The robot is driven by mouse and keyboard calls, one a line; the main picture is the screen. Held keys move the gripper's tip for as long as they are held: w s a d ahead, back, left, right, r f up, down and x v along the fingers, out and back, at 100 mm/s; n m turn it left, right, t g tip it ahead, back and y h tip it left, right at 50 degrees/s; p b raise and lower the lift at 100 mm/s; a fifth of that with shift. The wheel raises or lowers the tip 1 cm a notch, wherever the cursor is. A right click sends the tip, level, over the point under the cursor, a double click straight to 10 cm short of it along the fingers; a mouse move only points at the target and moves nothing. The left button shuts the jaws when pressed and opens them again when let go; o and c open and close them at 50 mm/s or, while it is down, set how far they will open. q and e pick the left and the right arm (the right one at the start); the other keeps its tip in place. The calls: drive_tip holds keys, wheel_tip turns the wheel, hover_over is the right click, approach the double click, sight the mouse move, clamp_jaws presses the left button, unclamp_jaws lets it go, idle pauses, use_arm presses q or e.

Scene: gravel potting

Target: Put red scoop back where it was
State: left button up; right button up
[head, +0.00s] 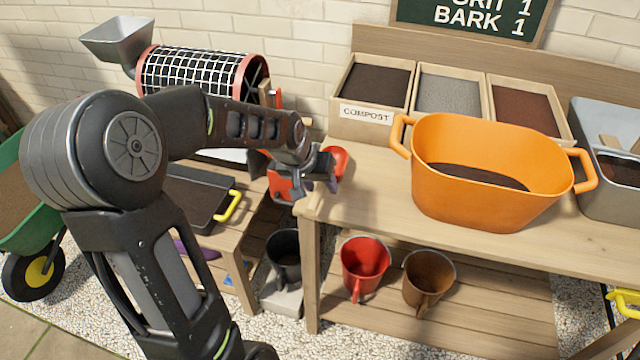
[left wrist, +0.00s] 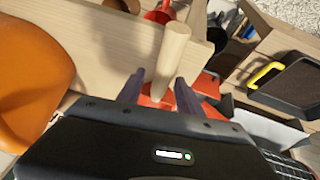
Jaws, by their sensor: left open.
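My left gripper (head: 318,180) is open at the left front corner of the bench. Red parts of what looks like the red scoop (head: 337,160) show around it, mostly hidden by the gripper. In the left wrist view, a pale round wooden handle (left wrist: 171,55) stands between the two spread fingers (left wrist: 155,92), with a gap beside it. Red surface (left wrist: 207,86) shows behind the fingers. Whether the handle belongs to the scoop, and what the scoop rests on, I cannot tell. My right gripper is out of view.
An orange tub (head: 480,195) stands on the bench (head: 370,190), before the compost, grey and brown bins. Black, red (head: 365,262) and brown pots stand below. A mesh drum (head: 200,75) and a black tray (head: 195,195) with a yellow handle are at left.

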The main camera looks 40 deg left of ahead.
use_arm(q)
drive_tip(key=v, duration=1.2)
